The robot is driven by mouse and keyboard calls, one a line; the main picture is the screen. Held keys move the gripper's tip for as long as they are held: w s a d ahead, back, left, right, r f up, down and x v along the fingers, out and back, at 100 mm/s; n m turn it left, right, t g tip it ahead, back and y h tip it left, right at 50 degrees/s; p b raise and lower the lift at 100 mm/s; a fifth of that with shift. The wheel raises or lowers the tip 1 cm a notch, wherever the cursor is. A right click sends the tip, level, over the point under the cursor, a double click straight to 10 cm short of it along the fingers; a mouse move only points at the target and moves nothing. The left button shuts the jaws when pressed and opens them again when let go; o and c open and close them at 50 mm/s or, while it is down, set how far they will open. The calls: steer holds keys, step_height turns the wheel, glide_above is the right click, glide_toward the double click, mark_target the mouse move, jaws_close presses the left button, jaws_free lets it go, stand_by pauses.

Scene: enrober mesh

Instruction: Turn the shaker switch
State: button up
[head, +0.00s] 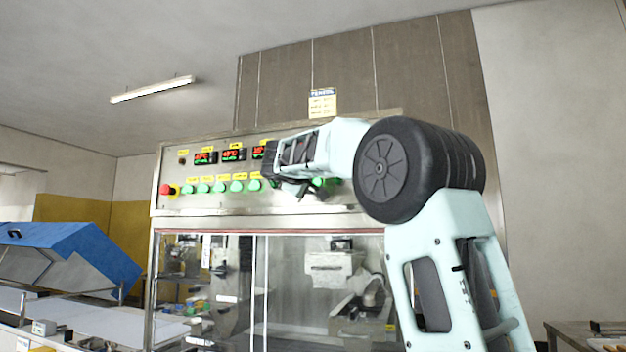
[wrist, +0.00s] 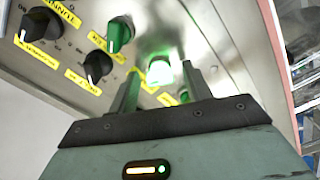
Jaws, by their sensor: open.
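The control panel (head: 215,160) above the glass front carries a row of green switches (head: 204,188) with yellow labels, too small to read. In the wrist view a lit green switch (wrist: 159,73) appears between the two fingers of my gripper (wrist: 161,80), which is open and apparently empty. I cannot tell whether the fingers touch it. A darker green knob (wrist: 119,33) and two black knobs (wrist: 97,67) are up and left. I cannot tell which is the shaker switch. In the head view my gripper (head: 270,160) is at the panel's middle, and my arm hides the panel's right part.
A red stop button (head: 166,189) sits at the panel's left end. Red-digit displays (head: 233,155) are above the switches. Below is a glass-fronted cabinet (head: 290,290) with a metal frame. A blue hood (head: 75,258) stands at the left.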

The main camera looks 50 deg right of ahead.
steer(key=c, duration=1)
steer(key=n+p, duration=0.1)
steer(key=n, duration=1)
steer(key=shift+n, duration=0.6)
steer(key=o, duration=1)
